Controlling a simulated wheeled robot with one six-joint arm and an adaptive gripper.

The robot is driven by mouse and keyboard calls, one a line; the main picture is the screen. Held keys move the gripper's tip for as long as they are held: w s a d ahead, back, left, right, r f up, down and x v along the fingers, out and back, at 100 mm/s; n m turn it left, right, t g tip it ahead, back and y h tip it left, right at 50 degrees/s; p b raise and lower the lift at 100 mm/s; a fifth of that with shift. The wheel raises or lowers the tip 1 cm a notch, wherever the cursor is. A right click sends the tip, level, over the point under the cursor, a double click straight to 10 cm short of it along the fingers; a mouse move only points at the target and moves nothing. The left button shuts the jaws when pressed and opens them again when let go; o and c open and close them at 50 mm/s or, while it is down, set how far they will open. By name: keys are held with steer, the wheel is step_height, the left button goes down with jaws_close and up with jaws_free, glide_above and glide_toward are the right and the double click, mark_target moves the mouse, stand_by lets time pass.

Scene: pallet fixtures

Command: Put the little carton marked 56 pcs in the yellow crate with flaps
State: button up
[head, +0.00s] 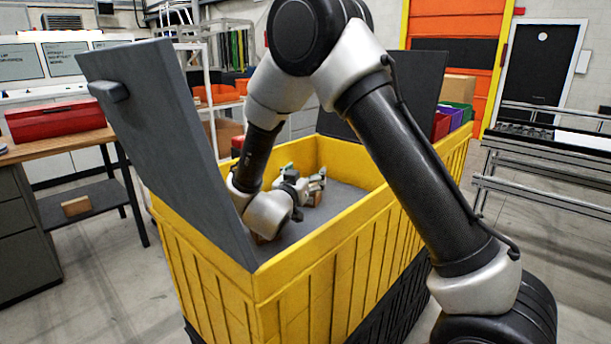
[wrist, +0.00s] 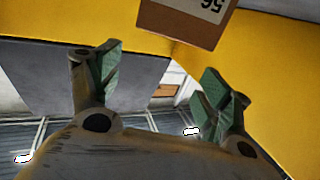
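The little brown carton (wrist: 178,22) shows at the top edge of the wrist view, cut off, with an upside-down "56" on its pale label. It appears inside the yellow crate with flaps (head: 335,262), close to the yellow walls. My gripper (head: 304,184) is down inside the crate. Its green-padded fingers (wrist: 168,85) are spread apart in the wrist view, with nothing held between them and the carton apart from them.
A grey flap (head: 165,130) stands raised at the crate's left end, and another (head: 400,90) at the far end. A workbench with a red box (head: 55,120) is at left. Coloured bins (head: 455,115) stand behind the crate. A metal-railed conveyor (head: 545,185) is at right.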

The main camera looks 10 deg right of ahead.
steer(key=shift+r, duration=0.75)
steer(key=v, duration=0.8)
steer(key=w+d+r+n+g+y, duration=0.2)
steer(key=d+r+n+y, duration=0.2)
steer(key=r+y, duration=0.65)
steer(key=s+d+f+n+g, duration=0.1)
steer(key=s+d+g, duration=0.2)
steer(key=s, duration=0.7)
steer(key=s+d+n+g, duration=0.1)
steer(key=s+d+g, duration=0.2)
steer(key=s+d, duration=0.5)
steer(key=s+d+f+g, duration=0.1)
steer(key=s+d, duration=0.5)
steer(key=s, duration=0.7)
steer(key=shift+f+n+g, duration=0.3)
steer(key=shift+n+g, duration=0.1)
steer(key=shift+g, duration=0.5)
